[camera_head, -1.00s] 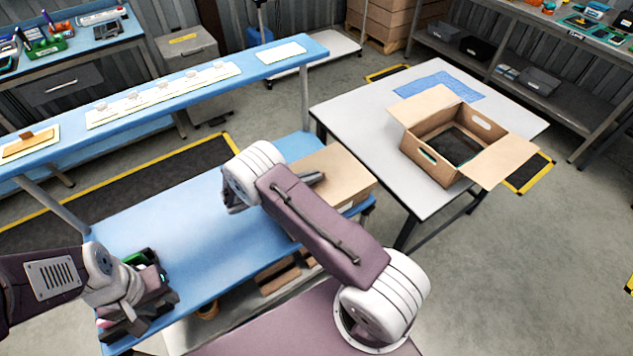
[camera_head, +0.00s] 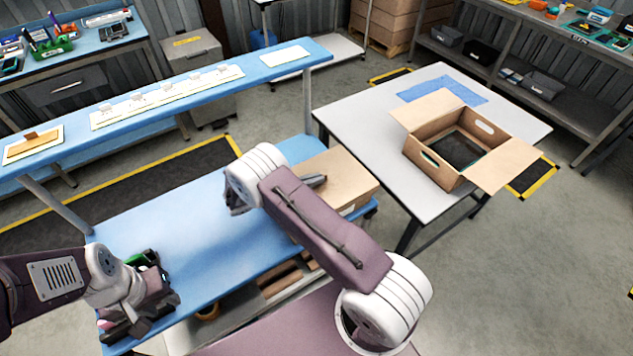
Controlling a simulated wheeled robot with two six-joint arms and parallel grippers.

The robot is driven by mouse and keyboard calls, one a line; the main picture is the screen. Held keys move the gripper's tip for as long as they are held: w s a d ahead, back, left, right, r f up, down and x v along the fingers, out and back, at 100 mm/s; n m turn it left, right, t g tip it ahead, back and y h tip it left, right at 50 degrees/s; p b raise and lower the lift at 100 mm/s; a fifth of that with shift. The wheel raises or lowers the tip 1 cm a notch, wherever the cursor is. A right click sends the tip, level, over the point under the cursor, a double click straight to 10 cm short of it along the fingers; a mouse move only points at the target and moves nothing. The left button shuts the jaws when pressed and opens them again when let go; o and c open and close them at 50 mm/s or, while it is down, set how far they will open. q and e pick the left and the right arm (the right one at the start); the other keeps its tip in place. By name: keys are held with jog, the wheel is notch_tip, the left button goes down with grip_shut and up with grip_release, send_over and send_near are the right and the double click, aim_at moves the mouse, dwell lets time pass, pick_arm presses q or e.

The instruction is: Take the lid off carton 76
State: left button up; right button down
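A closed brown carton (camera_head: 345,178) sits at the right end of the blue bench, partly hidden behind my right arm. A pale label shows low on its side, but I cannot read a number. My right gripper (camera_head: 238,202) is mostly hidden behind its own wrist, left of this carton; I cannot tell its finger state or whether it touches the carton. A grey part lies in front of the carton's top beside my forearm. My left gripper (camera_head: 140,305) is low over the bench's left front corner, far from the carton, its fingers unclear.
An open carton (camera_head: 425,165) with flaps spread stands on a white table (camera_head: 360,120) at the right, near a blue sheet (camera_head: 445,90). A raised blue shelf (camera_head: 200,95) with cards runs behind the blue bench (camera_head: 190,235). The bench's middle is clear.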

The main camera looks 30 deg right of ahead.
jog(key=shift+r, duration=0.45)
notch_tip(320, 180, up, 3)
jog(key=shift+b, duration=0.3)
jog(key=s+d+r, duration=0.7)
jog(key=s+d, duration=0.1)
jog(key=shift+d+b, duration=0.15)
jog(key=shift+b, duration=0.2)
